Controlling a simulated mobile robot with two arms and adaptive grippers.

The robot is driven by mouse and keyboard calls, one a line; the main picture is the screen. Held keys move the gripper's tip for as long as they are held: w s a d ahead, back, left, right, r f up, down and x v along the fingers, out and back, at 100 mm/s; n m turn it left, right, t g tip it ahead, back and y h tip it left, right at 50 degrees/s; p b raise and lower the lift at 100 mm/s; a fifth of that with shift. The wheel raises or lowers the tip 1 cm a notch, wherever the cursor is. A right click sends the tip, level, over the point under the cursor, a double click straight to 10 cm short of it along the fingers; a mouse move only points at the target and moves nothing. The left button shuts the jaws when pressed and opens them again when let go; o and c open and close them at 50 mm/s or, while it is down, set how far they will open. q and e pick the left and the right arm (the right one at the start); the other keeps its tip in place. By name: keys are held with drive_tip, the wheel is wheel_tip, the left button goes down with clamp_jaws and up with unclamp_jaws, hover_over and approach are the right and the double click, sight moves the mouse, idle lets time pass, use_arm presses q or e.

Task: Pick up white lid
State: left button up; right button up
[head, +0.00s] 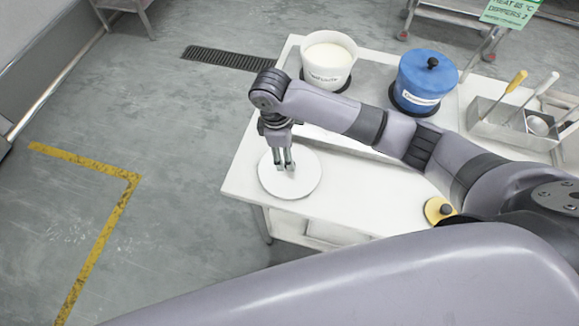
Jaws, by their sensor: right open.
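The white lid (302,185) is a round, flat disc lying near the left front corner of the white table. My right gripper (285,168) points down over the middle of the lid, its fingertips close to the lid's top. It is open. Any knob on the lid is hidden by the fingers, and I cannot tell whether they touch the lid. My left gripper is not in view.
A white tub (328,65) with pale contents and a blue lidded container (423,82) stand at the back. A metal holder (500,125) with utensils is at the right. A yellow lid (436,211) with a dark knob lies near the front. The table's left edge (250,140) is near the white lid.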

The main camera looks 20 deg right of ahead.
sight(298, 183)
drive_tip(key=shift+d+f, duration=0.1)
drive_tip(key=shift+f, duration=0.5)
drive_tip(key=shift+s+f, duration=0.1)
drive_tip(key=shift+f, duration=0.2)
drive_tip(key=f, duration=0.1)
drive_tip(key=f+p, duration=0.1)
drive_tip(key=f, duration=0.1)
drive_tip(key=shift+d+f, duration=0.25)
drive_tip(key=shift+f, duration=0.05)
drive_tip(key=shift+f+p, duration=0.3)
drive_tip(key=shift+f, duration=0.15)
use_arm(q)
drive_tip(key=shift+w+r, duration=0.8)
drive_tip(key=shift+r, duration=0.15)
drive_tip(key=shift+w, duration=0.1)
use_arm(e)
drive_tip(key=c, duration=1.1)
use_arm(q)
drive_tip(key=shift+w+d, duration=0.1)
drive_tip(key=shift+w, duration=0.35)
use_arm(e)
clamp_jaws()
